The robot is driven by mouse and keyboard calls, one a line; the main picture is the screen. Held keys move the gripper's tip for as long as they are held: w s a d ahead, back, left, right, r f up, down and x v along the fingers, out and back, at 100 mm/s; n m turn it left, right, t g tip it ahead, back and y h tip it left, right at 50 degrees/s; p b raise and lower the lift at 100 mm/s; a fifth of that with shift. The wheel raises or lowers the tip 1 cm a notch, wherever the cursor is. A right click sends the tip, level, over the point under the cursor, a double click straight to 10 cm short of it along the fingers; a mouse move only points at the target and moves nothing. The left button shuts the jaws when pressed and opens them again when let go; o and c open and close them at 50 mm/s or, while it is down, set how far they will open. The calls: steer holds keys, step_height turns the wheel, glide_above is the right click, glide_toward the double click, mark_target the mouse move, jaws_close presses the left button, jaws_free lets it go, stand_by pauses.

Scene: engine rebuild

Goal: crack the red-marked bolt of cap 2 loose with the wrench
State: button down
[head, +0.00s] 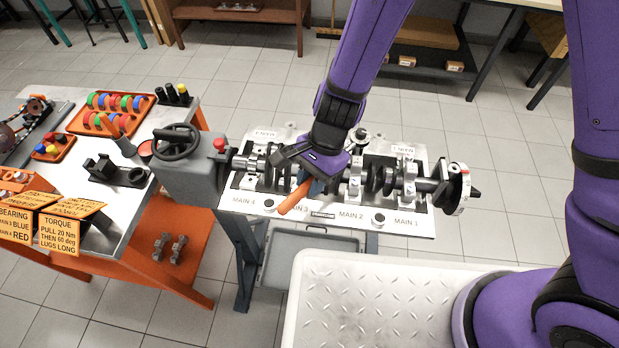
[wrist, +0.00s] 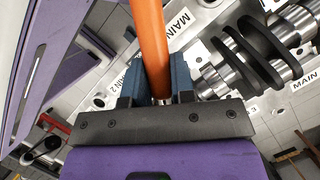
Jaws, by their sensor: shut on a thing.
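My gripper (head: 313,184) is shut on the orange handle of the wrench (head: 294,199), above the crankshaft stand between the MAIN 3 and MAIN 2 labels. In the wrist view the orange handle (wrist: 149,35) runs up between the blue fingers of my gripper (wrist: 157,82). The wrench's working end is hidden, so I cannot tell whether it sits on a bolt. Cap 2 (head: 355,172) stands over the crankshaft above the MAIN 2 label, just right of my gripper. I cannot make out its red-marked bolt.
The crankshaft (head: 376,180) lies along the white stand plate (head: 418,226), with a round flange (head: 458,188) at its right end. A grey housing with a handwheel (head: 177,141) stands at the left. A side table holds an orange tray (head: 78,122) and signs (head: 60,234).

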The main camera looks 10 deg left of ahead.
steer(key=shift+s+d, duration=0.15)
steer(key=shift+s+d+n+h, duration=0.3)
steer(key=shift+s+d+n, duration=0.05)
steer(key=shift+d+n, duration=0.15)
steer(key=shift+d, duration=0.15)
stand_by(0.6)
steer(key=shift+s+d+n, duration=0.35)
steer(key=shift+d+n, duration=0.25)
steer(key=shift+d, duration=0.15)
steer(key=shift+s+d+n+g+h, duration=0.3)
steer(key=shift+d+n+h, duration=0.1)
steer(key=shift+d+n, duration=0.2)
steer(key=shift+d, duration=0.15)
stand_by(0.5)
steer(key=shift+s+d+n, duration=0.2)
steer(key=shift+d+n, duration=0.3)
steer(key=shift+d, duration=0.05)
